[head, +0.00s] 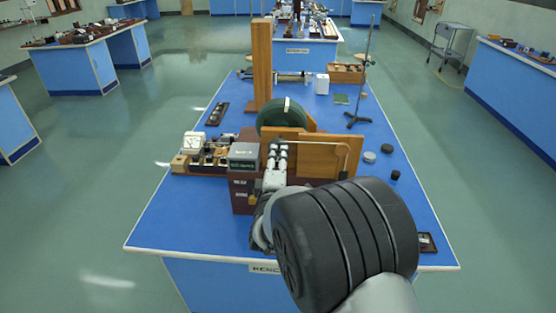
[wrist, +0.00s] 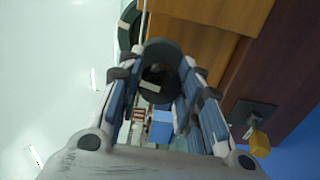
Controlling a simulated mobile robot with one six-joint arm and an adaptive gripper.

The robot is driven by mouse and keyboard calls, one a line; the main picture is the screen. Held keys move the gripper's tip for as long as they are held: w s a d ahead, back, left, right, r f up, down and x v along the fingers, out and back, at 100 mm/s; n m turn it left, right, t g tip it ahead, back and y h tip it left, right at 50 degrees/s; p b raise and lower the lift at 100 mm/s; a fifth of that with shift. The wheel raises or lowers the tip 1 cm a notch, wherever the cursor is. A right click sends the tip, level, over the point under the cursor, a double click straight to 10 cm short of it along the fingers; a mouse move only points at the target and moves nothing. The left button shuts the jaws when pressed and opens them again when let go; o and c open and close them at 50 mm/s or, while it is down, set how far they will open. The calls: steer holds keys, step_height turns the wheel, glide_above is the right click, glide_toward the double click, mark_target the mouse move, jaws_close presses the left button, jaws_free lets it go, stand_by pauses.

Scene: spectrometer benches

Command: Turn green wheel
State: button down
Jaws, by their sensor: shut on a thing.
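The green wheel (head: 283,113) stands upright in the middle of the blue bench, on the apparatus with wooden panels. Part of its dark green rim shows at the top of the wrist view (wrist: 130,22). My gripper (head: 279,150) reaches in over the front of the apparatus, just in front of the wheel. In the wrist view, my gripper (wrist: 158,78) has its fingers on both sides of a dark round piece (wrist: 160,52) and is shut on it. I cannot tell whether this piece is joined to the wheel. My arm hides part of the apparatus's front.
A tall wooden post (head: 262,62) stands behind the wheel. A grey box (head: 244,155) and small instruments (head: 205,150) are left of my gripper. A wooden panel (head: 325,155) is to the right. A metal stand (head: 359,110) is at the back right. The bench's front left is bare.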

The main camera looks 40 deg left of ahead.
steer(key=shift+r, duration=0.15)
steer(key=c, duration=1.1)
jaws_free()
steer(key=v, duration=1.2)
steer(key=shift+a, duration=0.1)
